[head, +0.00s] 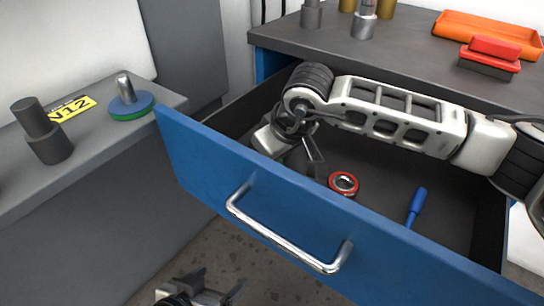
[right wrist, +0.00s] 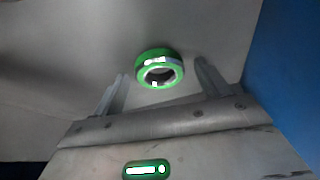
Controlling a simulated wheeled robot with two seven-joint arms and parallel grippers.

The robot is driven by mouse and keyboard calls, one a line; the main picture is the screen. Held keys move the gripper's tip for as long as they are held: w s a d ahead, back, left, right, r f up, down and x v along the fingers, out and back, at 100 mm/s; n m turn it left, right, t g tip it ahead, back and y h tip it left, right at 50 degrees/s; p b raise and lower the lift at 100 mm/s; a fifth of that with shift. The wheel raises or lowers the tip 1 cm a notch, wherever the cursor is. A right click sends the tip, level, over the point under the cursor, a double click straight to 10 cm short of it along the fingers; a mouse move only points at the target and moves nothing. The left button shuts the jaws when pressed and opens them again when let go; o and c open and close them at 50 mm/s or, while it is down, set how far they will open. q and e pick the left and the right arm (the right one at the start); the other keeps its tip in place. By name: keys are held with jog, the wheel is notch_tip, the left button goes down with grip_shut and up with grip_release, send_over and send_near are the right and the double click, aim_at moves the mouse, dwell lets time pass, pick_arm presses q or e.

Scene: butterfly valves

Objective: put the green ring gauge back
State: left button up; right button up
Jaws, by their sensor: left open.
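The green ring gauge (right wrist: 159,69) lies on a grey surface in the right wrist view, beyond and between the fingertips of my right gripper (right wrist: 161,77). A gap shows on both sides of the ring. In the head view my right gripper (head: 308,150) reaches down into the open blue drawer (head: 240,202), and the green ring is not visible there. My left gripper (head: 212,288) is open and empty at the bottom edge, in front of the drawer.
A red ring gauge (head: 343,183) and a blue-handled tool (head: 416,206) lie in the drawer. A blue disc with a green edge and stem (head: 131,103) and a dark cylinder (head: 42,131) stand on the left bench. An orange tray (head: 486,33) and red-topped block (head: 490,58) sit on the cabinet top.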

pick_arm(q)
jog(key=shift+r, duration=0.15)
pick_arm(e)
jog(key=shift+r, duration=0.1)
jog(key=shift+r+p, duration=0.25)
jog(key=shift+p, duration=0.1)
pick_arm(q)
jog(key=shift+s+a+r+t+p, duration=0.15)
jog(key=shift+a+r+p, duration=0.1)
jog(key=shift+r, duration=0.35)
jog(key=shift+a+r+t+p, duration=0.15)
jog(key=shift+r+p, duration=0.05)
jog(key=shift+r, duration=0.35)
pick_arm(e)
jog(key=v, duration=1.1)
jog(key=shift+s+d+r, duration=0.15)
jog(key=shift+d+r, duration=0.05)
jog(key=shift+r, duration=0.1)
